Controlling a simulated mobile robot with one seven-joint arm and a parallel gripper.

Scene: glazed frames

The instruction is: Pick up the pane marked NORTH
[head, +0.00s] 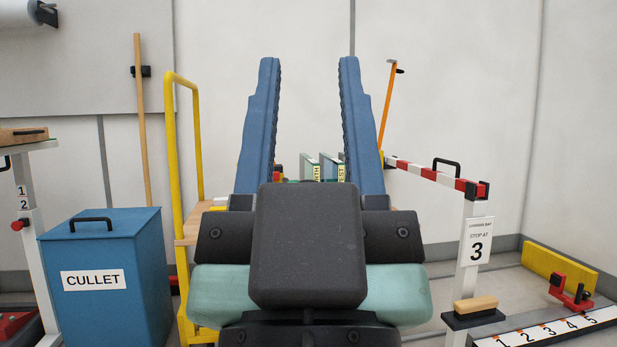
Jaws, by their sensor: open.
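My gripper (309,64) fills the middle of the head view, with two blue fingers standing wide apart and nothing held between them. The right label seems to end in ST. My gripper hides their lower parts and whatever holds them.
A blue CULLET bin (108,265) and a yellow-railed step (170,110) stand at left. A pale wall closes the back.

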